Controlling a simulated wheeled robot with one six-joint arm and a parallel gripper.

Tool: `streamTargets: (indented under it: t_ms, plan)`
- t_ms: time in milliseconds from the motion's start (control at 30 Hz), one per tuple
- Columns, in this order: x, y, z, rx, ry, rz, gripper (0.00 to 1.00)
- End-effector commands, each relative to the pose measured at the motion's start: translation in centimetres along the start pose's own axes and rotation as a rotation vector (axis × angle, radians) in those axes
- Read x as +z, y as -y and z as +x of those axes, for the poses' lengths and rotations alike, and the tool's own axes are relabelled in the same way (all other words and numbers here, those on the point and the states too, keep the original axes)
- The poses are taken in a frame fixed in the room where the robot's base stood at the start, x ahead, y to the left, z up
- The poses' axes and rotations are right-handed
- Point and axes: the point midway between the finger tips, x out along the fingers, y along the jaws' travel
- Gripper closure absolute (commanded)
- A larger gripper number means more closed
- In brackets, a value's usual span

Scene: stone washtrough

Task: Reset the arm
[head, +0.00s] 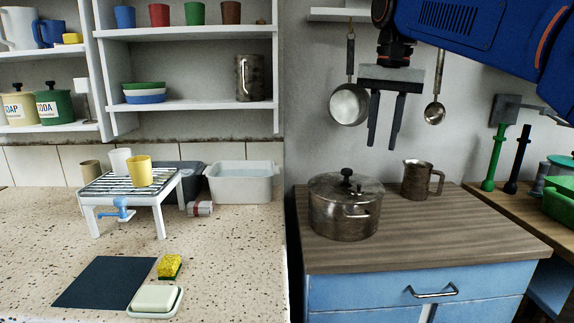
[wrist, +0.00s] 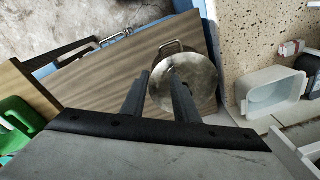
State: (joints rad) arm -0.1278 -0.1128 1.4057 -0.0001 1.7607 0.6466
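My gripper (head: 387,120) hangs from the blue arm at the upper right of the head view, fingers pointing down. Its two dark fingers are parted with nothing seen between them in that view. It is above the wooden-topped blue cabinet (head: 480,232), level with the hanging pans. In the wrist view the fingers (wrist: 160,95) stand apart, with the lidded metal pot (wrist: 190,82) visible below and beyond them. The pot (head: 345,212) also shows in the head view, standing on the wooden top.
A hanging pan (head: 349,104) and ladle (head: 434,113) are close to my gripper. To the left are a white rack (head: 100,200), a white basin (head: 240,182) and shelves (head: 185,107). The front wooden top is clear.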

Motion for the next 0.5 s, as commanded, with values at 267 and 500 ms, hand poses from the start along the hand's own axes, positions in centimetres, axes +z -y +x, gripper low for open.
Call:
streamTargets:
  t_ms: [267, 500]
  plan:
    - [4.7, -5.2, 6.2, -0.041, -0.075, -0.134, 0.73]
    - [9.1, -9.5, 12.8, -0.065, -0.145, -0.252, 0.73]
